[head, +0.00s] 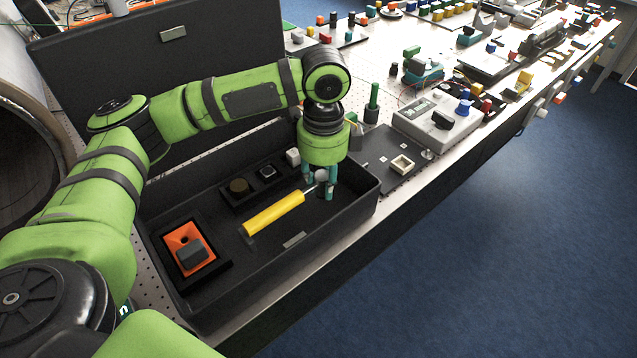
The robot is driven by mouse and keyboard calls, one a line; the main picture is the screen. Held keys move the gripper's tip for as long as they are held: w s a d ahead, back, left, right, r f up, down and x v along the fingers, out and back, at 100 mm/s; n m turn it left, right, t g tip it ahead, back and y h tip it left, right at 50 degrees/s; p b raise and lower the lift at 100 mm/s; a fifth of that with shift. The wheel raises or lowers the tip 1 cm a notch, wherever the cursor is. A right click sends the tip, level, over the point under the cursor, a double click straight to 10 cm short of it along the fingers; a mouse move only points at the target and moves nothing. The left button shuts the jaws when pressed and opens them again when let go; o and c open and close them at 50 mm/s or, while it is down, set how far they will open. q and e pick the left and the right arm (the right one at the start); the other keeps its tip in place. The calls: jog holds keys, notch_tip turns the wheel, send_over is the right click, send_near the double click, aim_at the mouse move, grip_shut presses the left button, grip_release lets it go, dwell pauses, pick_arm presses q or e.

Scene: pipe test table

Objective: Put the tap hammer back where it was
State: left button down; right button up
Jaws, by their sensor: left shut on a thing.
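The tap hammer (273,213) has a yellow handle and a small grey head. It lies slantwise in or just above the right part of the open black case (362,197), handle end toward the lower left. My left gripper (320,188) points down into the case, shut on the hammer near its head. Its teal fingers stand on either side of the head. I cannot tell whether the hammer touches the case floor. My right gripper is out of view.
The case also holds an orange block (188,243) with a dark piece in it, and a small dark tray (253,188) behind. The raised lid (160,75) stands at the back. A grey instrument (437,122) and a green post (373,101) stand to the right.

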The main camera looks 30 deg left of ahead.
pick_arm(q)
jog(key=w+f, duration=0.1)
jog(key=w+a+f, duration=0.1)
jog(key=w, duration=0.1)
jog(key=w+a+f, duration=0.1)
jog(key=w, duration=0.1)
jog(key=shift+a+f+p, duration=0.1)
jog(key=shift+a+p, duration=0.05)
jog(key=shift+p, duration=0.2)
jog(key=shift+w+a+f, duration=0.1)
jog(key=shift+w+f, duration=0.05)
notch_tip(320, 180, down, 4)
jog(key=shift+r+p, duration=0.25)
jog(key=shift+p, duration=0.5)
jog(key=shift+f, duration=0.25)
jog(key=c, duration=1.2)
grip_release()
jog(key=shift+f, duration=0.1)
jog(key=shift+o, duration=1.1)
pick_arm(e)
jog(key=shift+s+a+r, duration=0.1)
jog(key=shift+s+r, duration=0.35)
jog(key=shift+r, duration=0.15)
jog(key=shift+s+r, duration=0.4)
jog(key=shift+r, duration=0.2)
